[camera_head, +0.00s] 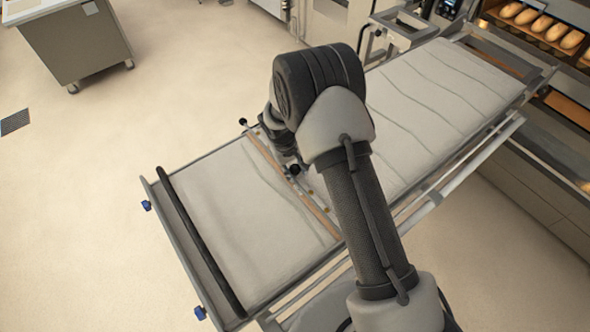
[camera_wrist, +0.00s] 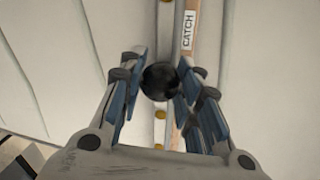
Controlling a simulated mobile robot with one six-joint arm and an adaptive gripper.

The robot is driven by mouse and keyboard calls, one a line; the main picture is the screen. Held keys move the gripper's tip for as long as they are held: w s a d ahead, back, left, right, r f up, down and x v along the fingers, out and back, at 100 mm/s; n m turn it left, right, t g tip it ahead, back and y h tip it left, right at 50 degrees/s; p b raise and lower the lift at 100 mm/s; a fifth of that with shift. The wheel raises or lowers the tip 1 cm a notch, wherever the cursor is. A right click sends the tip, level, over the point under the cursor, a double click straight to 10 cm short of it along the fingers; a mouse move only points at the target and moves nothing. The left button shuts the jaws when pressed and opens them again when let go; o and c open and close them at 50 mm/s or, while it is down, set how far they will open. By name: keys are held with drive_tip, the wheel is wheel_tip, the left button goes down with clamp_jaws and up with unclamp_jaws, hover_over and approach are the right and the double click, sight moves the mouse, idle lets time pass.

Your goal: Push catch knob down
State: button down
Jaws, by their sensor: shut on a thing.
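The catch knob is a black ball (camera_wrist: 160,82) in the wrist view, beside a wooden strip with a white "CATCH" label (camera_wrist: 188,30). My gripper (camera_wrist: 160,64) has its blue-padded fingers on both sides of the ball and is shut on it. In the head view a black ball (camera_head: 295,170) shows just below my wrist, at the crossbar over the cloth. My fingers are mostly hidden there by my own arm.
The crossbar (camera_head: 264,150) spans a long cloth-covered loader (camera_head: 230,210); another black ball (camera_head: 243,121) sits at its far end. Deck ovens with loaves (camera_head: 541,24) stand at the upper right. A grey cabinet (camera_head: 85,45) stands upper left, with open floor between.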

sight(288, 181)
drive_tip(key=c, duration=1.2)
unclamp_jaws()
drive_tip(key=shift+f, duration=0.15)
drive_tip(key=shift+o, duration=0.2)
wheel_tip(288, 181, up, 12)
drive_tip(key=a, duration=0.2)
drive_tip(key=shift+s, duration=0.45)
drive_tip(key=shift+f, duration=0.15)
